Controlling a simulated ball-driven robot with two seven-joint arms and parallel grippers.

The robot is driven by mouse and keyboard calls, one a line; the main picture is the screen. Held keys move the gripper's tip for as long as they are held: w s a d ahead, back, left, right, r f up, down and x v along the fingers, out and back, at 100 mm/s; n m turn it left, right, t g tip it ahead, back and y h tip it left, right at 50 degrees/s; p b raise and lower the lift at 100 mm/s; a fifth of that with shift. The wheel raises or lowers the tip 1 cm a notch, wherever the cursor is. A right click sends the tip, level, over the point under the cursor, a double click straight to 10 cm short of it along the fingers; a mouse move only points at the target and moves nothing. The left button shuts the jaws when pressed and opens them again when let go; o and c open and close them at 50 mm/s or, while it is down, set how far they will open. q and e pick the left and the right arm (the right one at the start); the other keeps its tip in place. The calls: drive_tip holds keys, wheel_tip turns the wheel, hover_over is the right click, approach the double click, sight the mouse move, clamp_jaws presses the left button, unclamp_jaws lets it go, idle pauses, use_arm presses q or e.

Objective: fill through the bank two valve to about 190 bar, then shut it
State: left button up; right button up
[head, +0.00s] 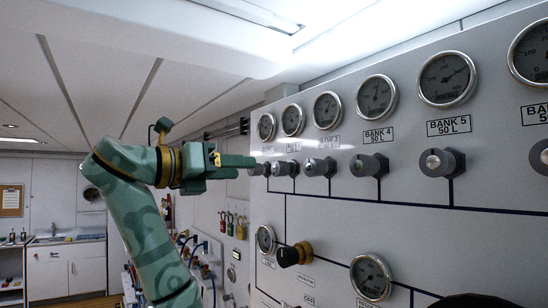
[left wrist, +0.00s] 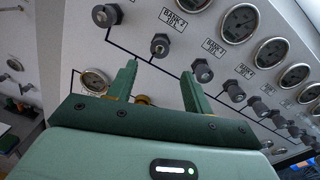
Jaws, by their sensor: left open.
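The bank two valve is a dark knob with a light cap; in the left wrist view (left wrist: 160,45) it lies ahead of and between my left fingers, beneath a label that seems to read BANK 2. In the head view the bank two valve (head: 280,169) is in the row beneath the gauges. My left gripper (head: 246,161) is open, its fingers (left wrist: 161,78) pointing at the panel; I see no contact with the knob. The bank two gauge (head: 293,119) and a lower gauge (head: 265,240) are too small to read. My right gripper is not in view.
Neighbouring valves are close on both sides: one at the left end (left wrist: 105,15) and the bank three valve (head: 315,167). A black-and-yellow knob (head: 295,254) sticks out lower on the panel, near another gauge (head: 370,277). A sink counter (head: 66,262) stands far left.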

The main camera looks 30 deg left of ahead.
sight(275, 169)
use_arm(q)
drive_tip(key=p+x, duration=0.3)
drive_tip(key=x, duration=0.5)
drive_tip(key=shift+w+d+r+p, duration=0.1)
drive_tip(key=shift+w+r+p, duration=0.05)
drive_tip(key=shift+w+p, duration=0.15)
drive_tip(key=shift+w+d, duration=0.15)
drive_tip(key=shift+w, duration=0.4)
drive_tip(key=shift+c, duration=0.3)
drive_tip(key=shift+s, duration=0.1)
drive_tip(key=c, duration=0.9)
